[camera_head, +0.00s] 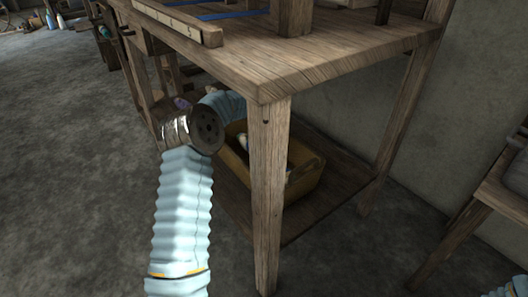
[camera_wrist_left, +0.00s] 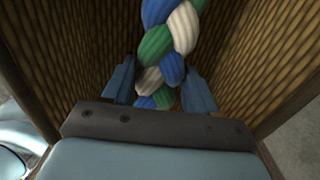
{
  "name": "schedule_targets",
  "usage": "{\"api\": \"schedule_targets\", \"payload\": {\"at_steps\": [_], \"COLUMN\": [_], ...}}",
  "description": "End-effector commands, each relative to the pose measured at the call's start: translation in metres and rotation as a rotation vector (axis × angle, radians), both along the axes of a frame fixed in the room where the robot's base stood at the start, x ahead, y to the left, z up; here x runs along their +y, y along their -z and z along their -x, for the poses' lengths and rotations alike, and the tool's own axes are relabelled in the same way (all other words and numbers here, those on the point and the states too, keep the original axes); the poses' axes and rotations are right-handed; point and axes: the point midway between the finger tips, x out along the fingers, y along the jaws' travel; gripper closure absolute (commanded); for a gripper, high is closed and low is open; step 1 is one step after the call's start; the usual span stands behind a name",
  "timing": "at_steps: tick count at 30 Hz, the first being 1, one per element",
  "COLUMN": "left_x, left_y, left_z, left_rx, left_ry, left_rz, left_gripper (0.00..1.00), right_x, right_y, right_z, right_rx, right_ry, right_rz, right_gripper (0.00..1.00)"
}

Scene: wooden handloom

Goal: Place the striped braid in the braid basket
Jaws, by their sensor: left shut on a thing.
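The striped braid (camera_wrist_left: 172,42), plaited in blue, green and white, shows in the left wrist view. My left gripper (camera_wrist_left: 160,86) is shut on it, with one finger on each side. The woven walls of the braid basket (camera_wrist_left: 255,60) rise on both sides of the braid and gripper. In the head view the yellow-brown basket (camera_head: 305,182) stands on the loom's lower shelf, partly behind a front leg. My left arm reaches under the loom top to it. The braid's far end is cut off, and I cannot tell whether it touches the basket floor. My right gripper is out of view.
The loom's front leg (camera_head: 268,200) stands close to my left arm, and its thick wooden top (camera_head: 330,50) is above the basket. The lower shelf (camera_head: 345,180) has bare room at the right. Another wooden piece of furniture (camera_head: 495,195) stands at the right edge.

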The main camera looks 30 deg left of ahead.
Motion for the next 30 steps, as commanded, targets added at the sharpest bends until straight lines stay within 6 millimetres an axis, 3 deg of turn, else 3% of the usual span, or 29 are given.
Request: {"api": "schedule_targets", "payload": {"at_steps": [8, 9, 13, 23, 26, 30], "left_x": [0.0, 0.0, 0.0, 0.0, 0.0, 0.0], "left_y": [0.005, 0.006, 0.006, 0.002, -0.01, -0.041], "left_z": [0.0, 0.0, 0.0, 0.0, -0.001, -0.001], "left_rx": [-0.002, -0.001, -0.001, -0.001, -0.003, -0.004], "left_ry": [0.0, 0.0, 0.0, 0.0, 0.0, 0.001], "left_rz": [0.0, -0.001, 0.0, -0.001, -0.001, -0.001], "left_gripper": [0.85, 0.38, 0.19, 0.18, 0.18, 0.18], "right_x": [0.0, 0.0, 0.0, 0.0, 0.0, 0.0], "right_y": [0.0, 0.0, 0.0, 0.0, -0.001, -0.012], "right_z": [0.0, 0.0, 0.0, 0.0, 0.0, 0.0], "right_rx": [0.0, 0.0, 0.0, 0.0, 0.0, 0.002], "right_ry": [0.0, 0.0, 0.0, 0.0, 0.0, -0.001], "right_rz": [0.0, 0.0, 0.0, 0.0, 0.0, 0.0], "right_gripper": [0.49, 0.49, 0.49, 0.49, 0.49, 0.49]}}
